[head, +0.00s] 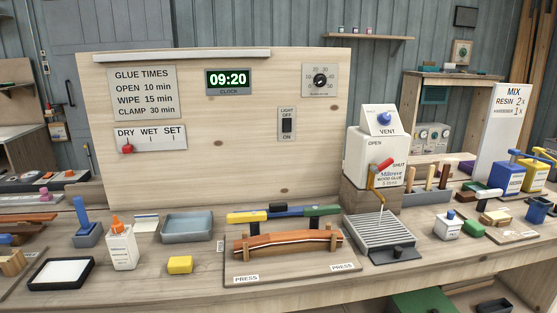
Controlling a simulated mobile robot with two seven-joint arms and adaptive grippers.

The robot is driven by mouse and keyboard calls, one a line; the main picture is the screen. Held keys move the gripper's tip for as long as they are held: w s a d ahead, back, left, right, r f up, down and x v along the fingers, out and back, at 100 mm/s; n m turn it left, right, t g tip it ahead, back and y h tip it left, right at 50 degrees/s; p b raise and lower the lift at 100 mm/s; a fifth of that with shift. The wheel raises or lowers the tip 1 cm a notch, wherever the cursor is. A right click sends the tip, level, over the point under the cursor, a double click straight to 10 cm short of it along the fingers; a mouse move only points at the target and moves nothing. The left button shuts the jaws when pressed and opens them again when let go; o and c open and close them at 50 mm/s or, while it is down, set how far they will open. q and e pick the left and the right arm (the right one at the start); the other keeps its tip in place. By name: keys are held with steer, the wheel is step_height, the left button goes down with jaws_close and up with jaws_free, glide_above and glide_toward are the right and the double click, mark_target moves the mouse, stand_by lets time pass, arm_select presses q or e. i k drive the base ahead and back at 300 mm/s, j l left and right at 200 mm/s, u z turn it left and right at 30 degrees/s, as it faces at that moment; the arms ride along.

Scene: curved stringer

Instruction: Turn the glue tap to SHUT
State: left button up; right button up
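The white glue container (364,160) stands on a wooden block right of the centre. Its front carries the words OPEN, at upper left, and SHUT, at right. The red tap handle (384,164) lies slanted between these words, its right end up near SHUT; I cannot tell its exact setting. An orange-brown spout (375,184) hangs below the handle. A thin pale line runs down from it towards the ribbed grey drip tray (363,235); it looks like glue. Neither of my grippers is in view.
A curved striped stringer (288,241) sits in a press in front. Tools in a grey rack (430,195) stand right of the container, with a white jar (447,228) in front. A blue VENT knob (384,118) tops the container. A wooden panel (230,130) stands behind.

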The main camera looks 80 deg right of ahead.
mark_target(375, 169)
steer(key=z, duration=3.45)
steer(key=i+l, duration=0.15)
steer(key=l, duration=0.2)
steer(key=i+l, duration=0.15)
steer(key=l, duration=0.25)
steer(key=i+l, duration=0.2)
steer(key=l, duration=0.15)
steer(key=i+l+z, duration=0.1)
steer(key=l, duration=0.25)
steer(key=i+l, duration=0.2)
steer(key=l, duration=0.15)
steer(key=i+l, duration=0.2)
steer(key=l, duration=0.15)
